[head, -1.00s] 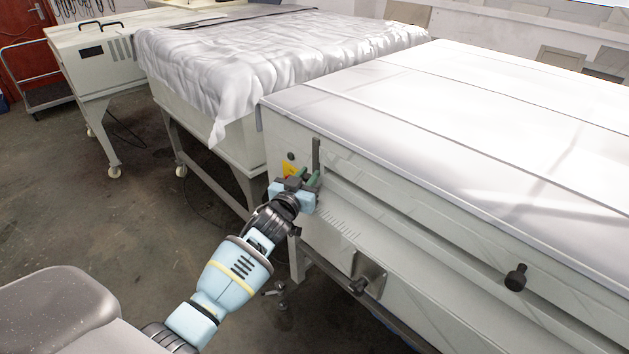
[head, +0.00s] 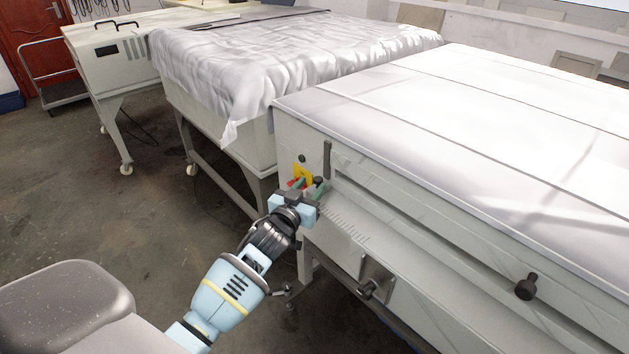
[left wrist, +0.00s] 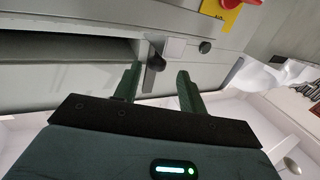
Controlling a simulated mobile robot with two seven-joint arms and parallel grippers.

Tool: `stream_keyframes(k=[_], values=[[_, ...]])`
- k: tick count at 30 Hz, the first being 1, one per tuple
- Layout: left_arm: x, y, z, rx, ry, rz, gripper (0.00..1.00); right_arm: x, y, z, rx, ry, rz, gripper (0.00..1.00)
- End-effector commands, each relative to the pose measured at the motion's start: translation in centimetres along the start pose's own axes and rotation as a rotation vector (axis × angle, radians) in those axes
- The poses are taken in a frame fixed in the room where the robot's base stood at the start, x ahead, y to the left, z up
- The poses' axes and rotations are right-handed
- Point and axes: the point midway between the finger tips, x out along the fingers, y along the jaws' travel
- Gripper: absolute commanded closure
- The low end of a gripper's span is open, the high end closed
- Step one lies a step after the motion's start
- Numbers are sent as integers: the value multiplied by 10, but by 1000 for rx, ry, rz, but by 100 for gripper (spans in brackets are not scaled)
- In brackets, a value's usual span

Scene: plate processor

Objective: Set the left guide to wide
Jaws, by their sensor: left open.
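My left gripper (head: 306,185) is at the near left corner of the white processor (head: 400,222), its green fingers open and empty. In the left wrist view the open fingers (left wrist: 160,72) point at a dark knob (left wrist: 155,62) beside a pale block (left wrist: 172,50) at the end of the slot. The knob shows just beyond and between the fingertips; I cannot tell whether they touch it. A dark knob (head: 319,181) shows by the fingers in the head view, apparently the left guide's. Any position marking is too small to read. My right gripper is out of view.
A red switch on a yellow plate (head: 303,171) is close beside the gripper. A dark upright bar (head: 327,158) stands just above it. Another black knob (head: 526,286) sticks out farther right along the front. A covered table (head: 225,140) stands behind; the floor at left is open.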

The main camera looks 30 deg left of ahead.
Motion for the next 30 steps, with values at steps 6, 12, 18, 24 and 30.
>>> stream_keyframes(k=[6, 12, 18, 24, 30], values=[[-26, -1, 0, 0, 0, -1, 59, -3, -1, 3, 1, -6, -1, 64], [-34, -1, 0, 0, -1, -1, 59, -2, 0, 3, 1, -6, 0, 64], [-34, -1, 0, 0, -1, -2, 59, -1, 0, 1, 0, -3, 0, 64], [-34, -1, 0, 0, 0, -1, 59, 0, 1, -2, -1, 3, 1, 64], [-45, 3, 13, 5, -28, 4, 59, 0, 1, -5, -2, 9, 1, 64]])
